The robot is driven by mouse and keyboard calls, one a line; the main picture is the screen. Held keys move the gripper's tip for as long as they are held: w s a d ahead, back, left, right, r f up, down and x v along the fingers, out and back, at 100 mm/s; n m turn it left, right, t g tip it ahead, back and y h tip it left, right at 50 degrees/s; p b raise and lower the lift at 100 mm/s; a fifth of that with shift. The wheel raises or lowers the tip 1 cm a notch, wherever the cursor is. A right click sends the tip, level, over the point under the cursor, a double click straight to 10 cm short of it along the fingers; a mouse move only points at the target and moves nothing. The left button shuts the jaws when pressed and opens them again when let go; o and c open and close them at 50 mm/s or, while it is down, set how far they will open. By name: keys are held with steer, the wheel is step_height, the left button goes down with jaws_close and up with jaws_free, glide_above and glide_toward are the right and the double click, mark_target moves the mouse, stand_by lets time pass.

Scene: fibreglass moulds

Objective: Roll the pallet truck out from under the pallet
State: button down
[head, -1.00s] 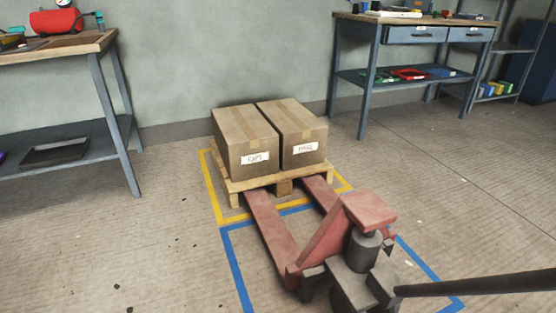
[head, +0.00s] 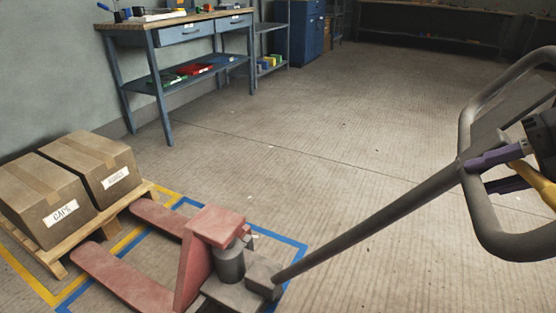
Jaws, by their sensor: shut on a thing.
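The red pallet truck (head: 192,262) stands at the bottom of the head view, its two forks pointing left toward the pallet. Both rounded fork tips show in the open, just clear of the wooden pallet's (head: 146,194) near edge. The pallet carries two labelled cardboard boxes (head: 72,180). The truck's dark tiller (head: 375,215) slants up right to a loop handle. My gripper (head: 498,172), with purple fingers, is at that handle on the right and shut on it. The exact grip is partly hidden by the handle bars.
A yellow floor outline (head: 27,286) surrounds the pallet, and a blue outline (head: 284,238) runs around the truck's area. A workbench (head: 185,33) with drawers stands against the wall behind. Open concrete floor (head: 330,130) lies in the middle and right.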

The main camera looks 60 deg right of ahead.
mark_target(527, 180)
steer(key=shift+s+r+p, duration=0.2)
steer(key=shift+s+p, duration=2)
steer(key=shift+p, duration=0.4)
steer(key=shift+s+f+p, duration=0.1)
steer(key=shift+s+p, duration=0.35)
steer(key=shift+s, duration=0.1)
steer(key=shift+s+f, duration=0.15)
steer(key=shift+f, duration=0.2)
steer(key=shift+b, duration=0.5)
